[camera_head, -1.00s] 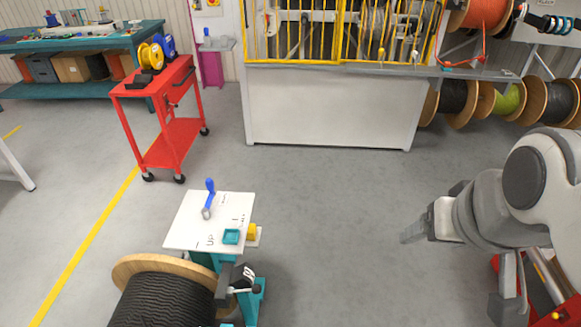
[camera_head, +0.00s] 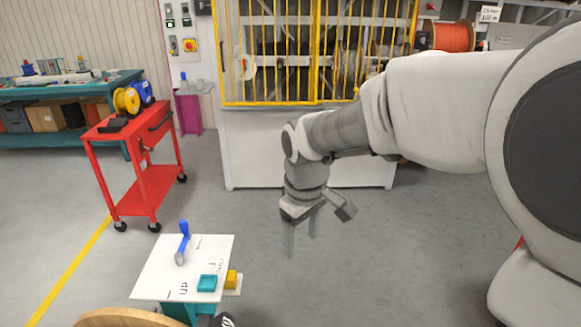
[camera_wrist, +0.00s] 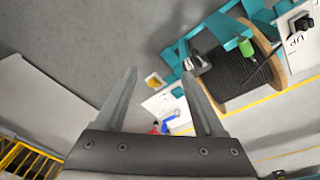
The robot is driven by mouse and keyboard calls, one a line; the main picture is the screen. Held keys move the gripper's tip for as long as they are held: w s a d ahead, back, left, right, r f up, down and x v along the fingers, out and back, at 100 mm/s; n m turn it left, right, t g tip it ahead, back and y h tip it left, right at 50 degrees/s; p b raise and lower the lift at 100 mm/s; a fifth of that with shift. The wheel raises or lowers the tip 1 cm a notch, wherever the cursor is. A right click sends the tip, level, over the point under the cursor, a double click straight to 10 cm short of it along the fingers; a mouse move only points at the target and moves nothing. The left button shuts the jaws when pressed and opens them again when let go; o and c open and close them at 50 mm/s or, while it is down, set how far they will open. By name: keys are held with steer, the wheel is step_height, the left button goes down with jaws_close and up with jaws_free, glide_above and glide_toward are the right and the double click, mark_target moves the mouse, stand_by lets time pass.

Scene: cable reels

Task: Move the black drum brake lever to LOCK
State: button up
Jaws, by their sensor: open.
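The black cable drum shows in the wrist view (camera_wrist: 238,78), with dark cable wound between wooden flanges. In the head view only the top of its wooden flange (camera_head: 125,318) shows at the bottom edge. A dark grey and black part beside the drum in the wrist view (camera_wrist: 198,63) looks like the brake lever; its setting and the LOCK mark cannot be read. My gripper (camera_head: 300,243) is open and empty, pointing down in the air right of the white panel. Its two spread fingers (camera_wrist: 158,75) show in the wrist view, apart from the lever and drum.
The white panel (camera_head: 160,272) has a blue-handled lever (camera_head: 183,243), a teal block (camera_head: 208,283) and a yellow block (camera_head: 231,279). A red cart (camera_head: 145,185) stands behind at left. A yellow-barred cage (camera_head: 318,60) is at the back. Floor around the gripper is clear.

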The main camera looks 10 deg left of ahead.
steer(key=a+f+n+g+b, duration=0.25)
steer(key=a+f, duration=0.55)
steer(key=f, duration=0.5)
steer(key=a+f+n+g+b, duration=0.1)
steer(key=a+f+n+b, duration=0.3)
steer(key=a+f, duration=0.65)
steer(key=f+b, duration=0.1)
steer(key=f, duration=0.5)
steer(key=d+f+b, duration=0.1)
steer(key=f, duration=0.5)
steer(key=s+f+b, duration=0.1)
steer(key=f, duration=0.6)
steer(key=shift+d, duration=0.15)
steer(key=shift+c, duration=0.3)
jaws_close()
